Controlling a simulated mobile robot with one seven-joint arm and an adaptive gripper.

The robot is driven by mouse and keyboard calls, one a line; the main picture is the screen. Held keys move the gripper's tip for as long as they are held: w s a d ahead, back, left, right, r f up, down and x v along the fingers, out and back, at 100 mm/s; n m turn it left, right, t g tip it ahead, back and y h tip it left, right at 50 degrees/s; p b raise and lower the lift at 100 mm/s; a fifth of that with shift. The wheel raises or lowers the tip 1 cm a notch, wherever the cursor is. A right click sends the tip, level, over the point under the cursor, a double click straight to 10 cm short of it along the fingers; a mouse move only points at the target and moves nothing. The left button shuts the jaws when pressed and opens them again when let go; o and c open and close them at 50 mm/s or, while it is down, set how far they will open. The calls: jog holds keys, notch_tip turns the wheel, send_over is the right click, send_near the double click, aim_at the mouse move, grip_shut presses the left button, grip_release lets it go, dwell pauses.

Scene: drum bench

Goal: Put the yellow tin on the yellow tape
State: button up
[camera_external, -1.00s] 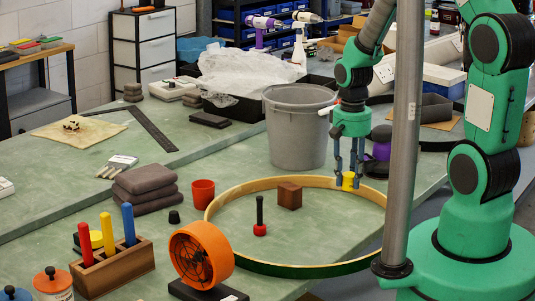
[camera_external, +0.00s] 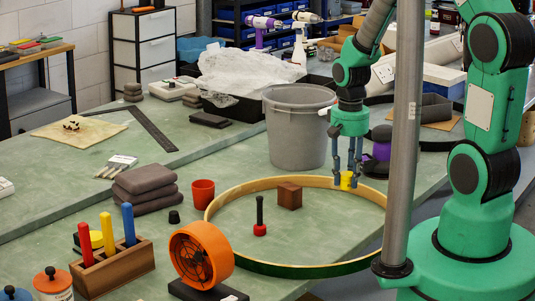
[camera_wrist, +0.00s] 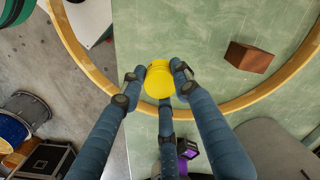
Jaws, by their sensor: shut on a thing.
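The yellow tin (camera_external: 346,181) is a small round can between the fingertips of my gripper (camera_external: 347,177), at the back right of the large hoop. In the wrist view, my gripper (camera_wrist: 160,82) is shut around the tin (camera_wrist: 159,78), and the tin's round yellow face shows. I cannot tell how far the tin is above the bench. A flat yellow round thing (camera_external: 97,239), which looks like the yellow tape, lies at the front left behind the wooden tool block. The block and its handles hide part of it.
A large wooden hoop (camera_external: 300,267) lies on the bench around a brown block (camera_external: 289,195) and a black peg with a red base (camera_external: 260,229). An orange fan (camera_external: 201,255), a red cup (camera_external: 203,193), grey folded cloths (camera_external: 145,188) and the wooden block (camera_external: 118,267) stand left. A grey bucket (camera_external: 297,135) stands behind.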

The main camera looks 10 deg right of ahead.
jog(key=w+a+r+n+p, duration=0.1)
jog(key=w+a+r+n, duration=0.15)
jog(key=a, duration=0.65)
jog(key=w+a+r+n+p, duration=0.2)
jog(key=w+a, duration=0.1)
jog(key=a, duration=0.6)
jog(key=r+n+p, duration=0.1)
jog(key=n+p, duration=0.5)
jog(key=n, duration=0.6)
send_over(94, 236)
jog(key=shift+w+a+r, duration=0.1)
jog(key=shift+f, duration=3.1)
jog(key=shift+f, duration=1.9)
jog(key=shift+f, duration=0.1)
